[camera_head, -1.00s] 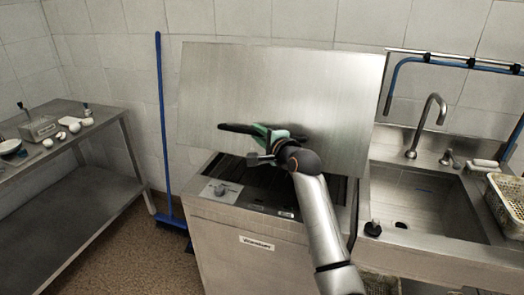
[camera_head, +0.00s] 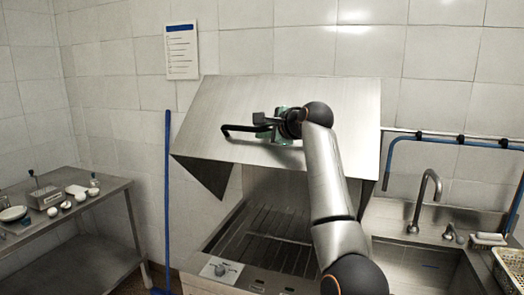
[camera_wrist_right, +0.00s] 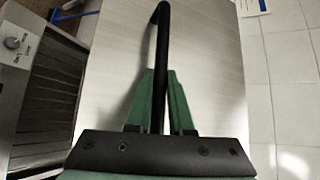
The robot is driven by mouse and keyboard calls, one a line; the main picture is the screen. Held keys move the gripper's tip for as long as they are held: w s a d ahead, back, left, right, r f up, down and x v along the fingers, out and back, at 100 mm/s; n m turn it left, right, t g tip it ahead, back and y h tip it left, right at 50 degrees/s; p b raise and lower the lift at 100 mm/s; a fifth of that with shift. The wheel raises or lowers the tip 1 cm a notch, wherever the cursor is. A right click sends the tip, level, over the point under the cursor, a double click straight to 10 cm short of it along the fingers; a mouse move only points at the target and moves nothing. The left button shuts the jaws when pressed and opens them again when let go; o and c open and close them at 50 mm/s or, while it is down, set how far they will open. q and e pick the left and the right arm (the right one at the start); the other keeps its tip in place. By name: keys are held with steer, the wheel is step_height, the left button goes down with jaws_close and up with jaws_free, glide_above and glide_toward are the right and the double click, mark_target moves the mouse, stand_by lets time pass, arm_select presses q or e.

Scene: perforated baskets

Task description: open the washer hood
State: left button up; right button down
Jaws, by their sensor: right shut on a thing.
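The washer hood (camera_head: 215,103) is a brushed steel cover, raised and tilted above the washer body. A dark gap with a slatted rack (camera_head: 265,240) shows below it. The black bar handle (camera_head: 240,129) runs across the hood's front; it also shows in the right wrist view (camera_wrist_right: 161,45). My right gripper (camera_head: 275,124) is shut on the handle; its green fingers (camera_wrist_right: 160,98) lie on both sides of the bar in the right wrist view. The control panel with a knob (camera_head: 220,269) is at the washer's front left. My left gripper is not in view.
A steel table (camera_head: 112,188) with small dishes and a scale stands at the left. A blue broom handle (camera_head: 168,190) leans on the wall beside the washer. A sink with a tap (camera_head: 427,200) and a perforated basket (camera_head: 510,268) are at the right.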

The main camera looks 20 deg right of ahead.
steer(key=shift+w+d+r, duration=0.2)
steer(key=shift+r, duration=0.4)
steer(key=shift+w+d+r, duration=0.15)
steer(key=shift+w+r, duration=0.05)
steer(key=shift+r, duration=0.35)
steer(key=c, duration=0.8)
jaws_free()
steer(key=shift+s, duration=0.2)
steer(key=b+v, duration=0.4)
steer(key=v, duration=0.8)
steer(key=shift+b, duration=0.4)
